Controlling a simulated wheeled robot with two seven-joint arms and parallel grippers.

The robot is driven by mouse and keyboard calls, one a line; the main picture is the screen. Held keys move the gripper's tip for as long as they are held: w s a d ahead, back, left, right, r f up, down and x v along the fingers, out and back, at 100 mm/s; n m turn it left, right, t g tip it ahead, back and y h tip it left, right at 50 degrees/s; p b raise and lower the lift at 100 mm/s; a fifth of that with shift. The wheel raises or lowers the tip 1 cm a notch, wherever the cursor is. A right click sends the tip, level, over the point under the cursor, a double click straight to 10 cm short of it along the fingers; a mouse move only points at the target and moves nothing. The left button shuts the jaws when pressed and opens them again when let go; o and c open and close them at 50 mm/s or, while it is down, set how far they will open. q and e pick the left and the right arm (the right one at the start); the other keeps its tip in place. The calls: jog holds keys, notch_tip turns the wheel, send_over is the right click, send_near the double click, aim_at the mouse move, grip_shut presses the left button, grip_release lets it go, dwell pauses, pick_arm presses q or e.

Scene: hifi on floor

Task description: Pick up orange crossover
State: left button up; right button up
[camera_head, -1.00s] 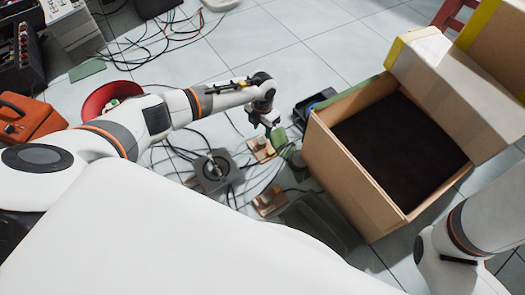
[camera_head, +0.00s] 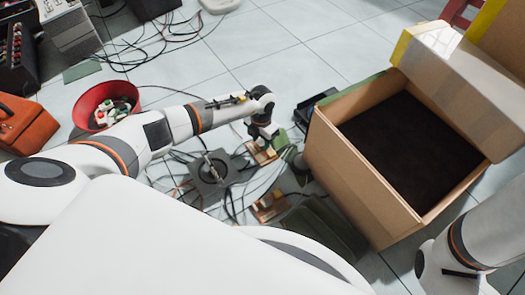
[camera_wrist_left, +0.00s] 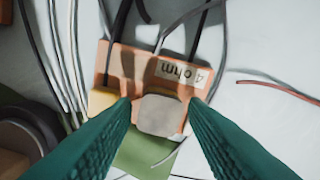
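The orange crossover (camera_head: 260,154) lies on the tiled floor left of the cardboard box. In the left wrist view it is a pale orange board (camera_wrist_left: 115,62) with a "4 ohm" label, a grey block (camera_wrist_left: 160,114) and a yellow part, with wires over it. My left gripper (camera_wrist_left: 160,103) is open, its two green fingers on either side of the grey block. Whether they touch it cannot be told. A second similar board (camera_head: 269,207) lies nearer to me. My right arm shows at lower right, with its gripper out of view.
An open cardboard box (camera_head: 345,172) with a dark inside stands to the right. A round speaker driver (camera_head: 210,172) lies at left among loose cables. A red bowl (camera_head: 88,98) holds small parts. An orange case (camera_head: 25,126) stands at far left.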

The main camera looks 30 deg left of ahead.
pick_arm(q)
jog(key=c, duration=0.8)
jog(key=shift+r, duration=0.1)
jog(key=shift+c, duration=0.2)
